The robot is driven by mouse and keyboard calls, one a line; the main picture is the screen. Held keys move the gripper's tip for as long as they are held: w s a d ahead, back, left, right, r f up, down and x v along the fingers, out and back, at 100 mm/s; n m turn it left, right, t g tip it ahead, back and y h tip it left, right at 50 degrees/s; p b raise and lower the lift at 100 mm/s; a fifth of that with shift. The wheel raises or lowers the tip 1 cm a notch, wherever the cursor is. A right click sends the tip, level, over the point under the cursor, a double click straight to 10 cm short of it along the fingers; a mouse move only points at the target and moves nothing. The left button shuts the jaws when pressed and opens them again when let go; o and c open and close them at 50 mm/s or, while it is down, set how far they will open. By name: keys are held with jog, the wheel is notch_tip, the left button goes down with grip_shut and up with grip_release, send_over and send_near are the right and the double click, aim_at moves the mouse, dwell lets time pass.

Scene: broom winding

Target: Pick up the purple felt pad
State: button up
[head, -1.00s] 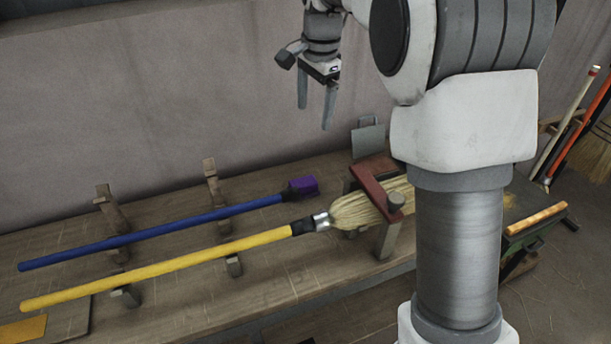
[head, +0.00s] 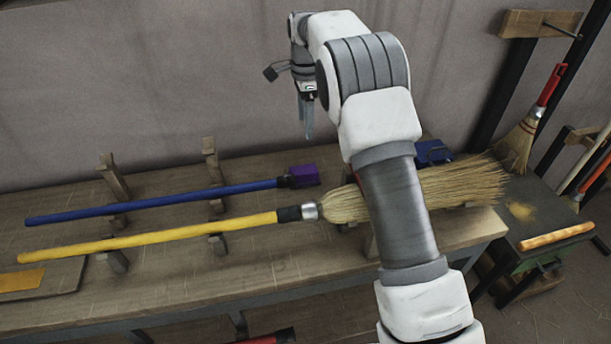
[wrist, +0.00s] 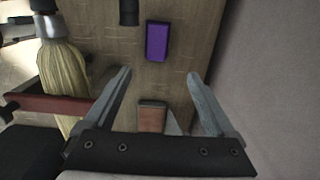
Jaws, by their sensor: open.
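The purple felt pad (head: 305,175) lies on the wooden bench near the black end of the blue handle. In the wrist view the pad (wrist: 157,41) is a purple block beyond my fingertips, with a small gap between it and a black round end (wrist: 128,12). My gripper (head: 307,128) is open and empty, pointing down above the bench, apart from the pad. Both its fingers (wrist: 160,75) show spread in the wrist view. In the head view one finger largely overlaps the other.
The blue handle (head: 160,201) and a yellow-handled broom (head: 150,239) lie across wooden supports. Straw bristles (head: 460,182) pass behind my arm. In the wrist view a red-brown bar (wrist: 50,103) crosses the straw, and a brown block (wrist: 152,117) sits between my fingers. A blue object (head: 433,152) stands at the back.

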jog(key=b, duration=0.1)
send_over(304, 169)
jog(key=f, duration=1.1)
jog(key=shift+w+d+f, duration=0.2)
jog(key=shift+w, duration=0.15)
jog(key=f, duration=0.3)
jog(key=f+b, duration=0.1)
jog(key=shift+s+a+f, duration=0.15)
jog(key=shift+s+a, duration=0.1)
jog(key=shift+s, duration=0.15)
jog(key=shift+f, duration=0.45)
grip_shut()
jog(key=shift+r, duration=0.1)
notch_tip(304, 169, up, 10)
jog(key=shift+p, duration=0.6)
